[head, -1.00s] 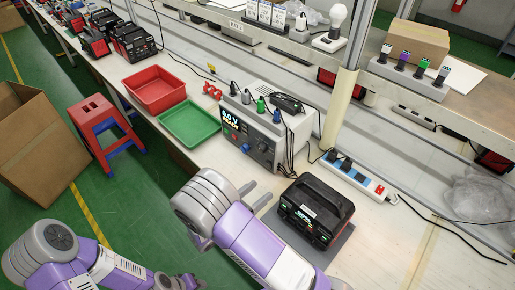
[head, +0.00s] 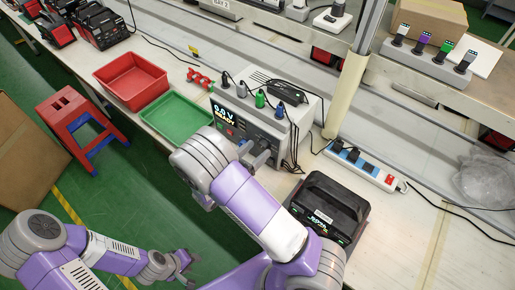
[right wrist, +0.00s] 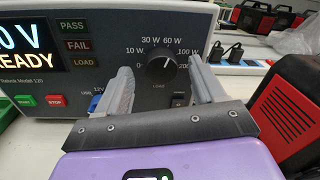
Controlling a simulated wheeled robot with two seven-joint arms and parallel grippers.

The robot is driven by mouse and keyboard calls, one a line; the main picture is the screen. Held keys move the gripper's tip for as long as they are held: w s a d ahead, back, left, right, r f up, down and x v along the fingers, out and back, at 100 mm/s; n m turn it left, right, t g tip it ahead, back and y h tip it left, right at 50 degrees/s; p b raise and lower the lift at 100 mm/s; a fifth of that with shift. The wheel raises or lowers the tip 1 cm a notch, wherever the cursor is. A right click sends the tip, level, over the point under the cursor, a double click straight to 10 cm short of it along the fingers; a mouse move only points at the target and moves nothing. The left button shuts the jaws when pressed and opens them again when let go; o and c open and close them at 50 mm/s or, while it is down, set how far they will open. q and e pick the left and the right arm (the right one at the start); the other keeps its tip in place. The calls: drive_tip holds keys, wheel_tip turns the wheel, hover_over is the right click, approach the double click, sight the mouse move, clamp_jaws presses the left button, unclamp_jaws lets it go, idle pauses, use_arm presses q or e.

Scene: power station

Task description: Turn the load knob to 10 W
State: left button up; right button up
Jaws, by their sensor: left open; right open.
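The tester (head: 240,130) stands on the bench, its lit display reading "READY". The right wrist view shows its black load knob (right wrist: 161,66) inside a scale from 0 to 200 W; the white pointer mark tilts up and right, near 60 W. My right gripper (right wrist: 161,75) is open, one finger on each side of the knob in that view; whether either touches it I cannot tell. In the head view my right gripper (head: 257,152) is at the tester's front and hides the knob. My left gripper (head: 184,263) is open and empty, low beside the bench.
A black battery pack (head: 328,208) stands right of my right arm. A green tray (head: 177,122) and a red tray (head: 131,80) lie left of the tester. A power strip (head: 365,167) and cables lie behind. A red stool (head: 72,118) stands on the floor.

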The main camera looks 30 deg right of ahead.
drive_tip(key=shift+w+d, duration=0.2)
drive_tip(key=shift+d, duration=0.5)
drive_tip(key=c, duration=1.1)
drive_tip(key=shift+o, duration=0.2)
drive_tip(key=shift+r+n+p, duration=0.2)
drive_tip(key=shift+n+p, duration=0.7)
drive_tip(key=shift+p, duration=0.35)
drive_tip(key=n+p, duration=0.2)
drive_tip(key=shift+n+p, duration=0.3)
drive_tip(key=shift+p, duration=0.05)
drive_tip(key=n+p, duration=0.2)
drive_tip(key=n, duration=0.1)
drive_tip(key=shift+f, duration=0.1)
drive_tip(key=n+p, duration=0.2)
drive_tip(key=n, duration=0.2)
drive_tip(key=shift+f+n+t, duration=0.15)
drive_tip(key=shift+n+t, duration=0.15)
drive_tip(key=shift+t, duration=0.1)
drive_tip(key=shift+f+n+p, duration=0.15)
drive_tip(key=shift+n+p, duration=0.85)
drive_tip(key=shift+n, duration=1.2)
